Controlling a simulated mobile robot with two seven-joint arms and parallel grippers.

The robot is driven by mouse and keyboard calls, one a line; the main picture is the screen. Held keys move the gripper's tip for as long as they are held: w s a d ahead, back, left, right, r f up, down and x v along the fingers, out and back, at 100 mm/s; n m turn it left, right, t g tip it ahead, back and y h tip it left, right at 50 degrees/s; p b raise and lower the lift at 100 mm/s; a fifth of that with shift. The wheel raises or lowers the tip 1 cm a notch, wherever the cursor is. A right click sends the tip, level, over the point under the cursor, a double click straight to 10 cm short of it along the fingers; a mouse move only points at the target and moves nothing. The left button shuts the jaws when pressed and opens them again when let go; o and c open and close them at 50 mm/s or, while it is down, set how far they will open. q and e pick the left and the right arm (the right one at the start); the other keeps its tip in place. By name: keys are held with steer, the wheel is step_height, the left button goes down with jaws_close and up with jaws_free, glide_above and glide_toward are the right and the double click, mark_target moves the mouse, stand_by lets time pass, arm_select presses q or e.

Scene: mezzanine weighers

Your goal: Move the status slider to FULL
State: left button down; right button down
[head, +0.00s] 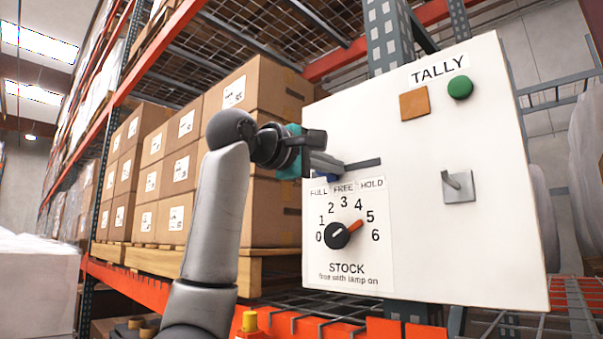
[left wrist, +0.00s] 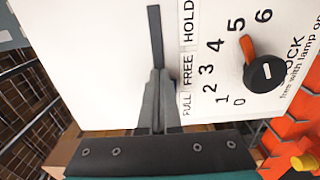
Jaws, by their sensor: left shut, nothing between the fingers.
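The white TALLY panel (head: 425,260) carries a dark horizontal slot (head: 365,163) above the labels FULL, FREE and HOLD (head: 372,183). The slot also shows in the left wrist view (left wrist: 154,35), running beside HOLD and FREE. My left gripper (head: 338,167) is shut and empty, its fingertips at the panel by the slot's left part. In the left wrist view the closed fingertips (left wrist: 158,75) meet the slot's line near FREE. I cannot make out the slider's knob; the fingers cover the FULL end of the slot. My right gripper is not in view.
Below the slot is a STOCK dial (head: 337,235) with an orange pointer towards 5. A green button (head: 460,87), an orange square (head: 414,104) and a metal hook-like lever (head: 458,186) are on the panel. Stacked cartons (head: 265,185) stand behind my left arm.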

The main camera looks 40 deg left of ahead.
arm_select(q)
steer(key=shift+w+a, duration=0.1)
steer(key=shift+a, duration=1.4)
steer(key=shift+d, duration=0.85)
steer(key=s+b, duration=0.4)
steer(key=s, duration=0.6)
steer(key=shift+a, duration=0.45)
